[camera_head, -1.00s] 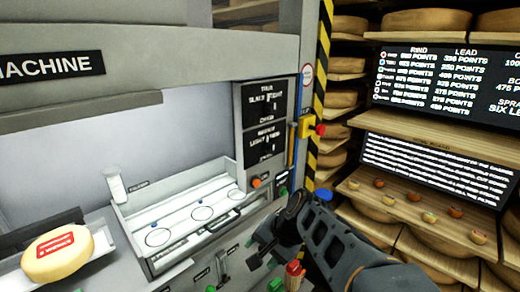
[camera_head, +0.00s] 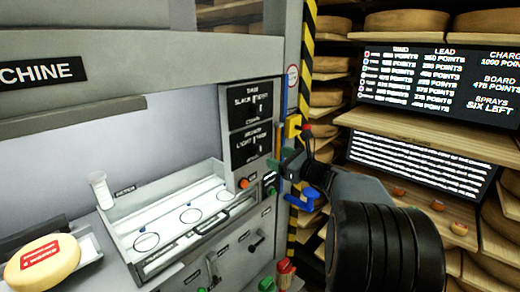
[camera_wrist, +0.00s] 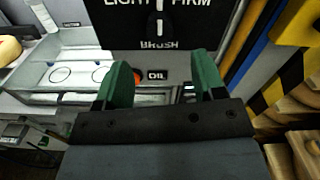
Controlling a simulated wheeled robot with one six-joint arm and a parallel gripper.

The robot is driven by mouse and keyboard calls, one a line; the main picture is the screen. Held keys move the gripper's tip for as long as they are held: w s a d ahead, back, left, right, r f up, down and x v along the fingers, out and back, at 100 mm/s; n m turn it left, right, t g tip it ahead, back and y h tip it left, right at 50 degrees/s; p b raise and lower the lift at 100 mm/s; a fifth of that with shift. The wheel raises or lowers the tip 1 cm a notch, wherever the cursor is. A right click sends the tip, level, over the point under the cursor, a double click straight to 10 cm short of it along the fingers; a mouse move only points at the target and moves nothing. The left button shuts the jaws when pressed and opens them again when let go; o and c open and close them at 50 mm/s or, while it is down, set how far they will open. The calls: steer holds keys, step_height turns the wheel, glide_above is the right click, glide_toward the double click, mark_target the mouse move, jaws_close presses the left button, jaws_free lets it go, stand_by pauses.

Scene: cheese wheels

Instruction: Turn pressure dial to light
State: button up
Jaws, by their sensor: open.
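The black dial panel (camera_head: 250,140) on the machine's right post has two dial sections, one above the other. The lower dial section (camera_wrist: 180,30) reads LIGHT and FIRM, with BRUSH below. Its white pointer (camera_wrist: 159,26) looks upright between the two words; part of the dial is cut off by the top edge of the wrist view. My gripper (camera_head: 277,164) is at the post, just right of and below the lower dial. In the wrist view my gripper (camera_wrist: 160,75) has its green fingers apart with nothing between them, below the dial.
An orange button (camera_wrist: 138,76) by the OIL label sits below the panel. A tray (camera_head: 150,262) and a cheese wheel (camera_head: 42,262) are to the left. Shelves of cheese fill the right side.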

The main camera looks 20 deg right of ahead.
mark_target(260, 151)
steer(key=p+x, duration=0.1)
steer(key=x, duration=0.7)
steer(key=shift+w+a+p, duration=0.1)
steer(key=shift+w+p, duration=0.05)
steer(key=shift+p, duration=0.15)
steer(key=shift+c, duration=0.4)
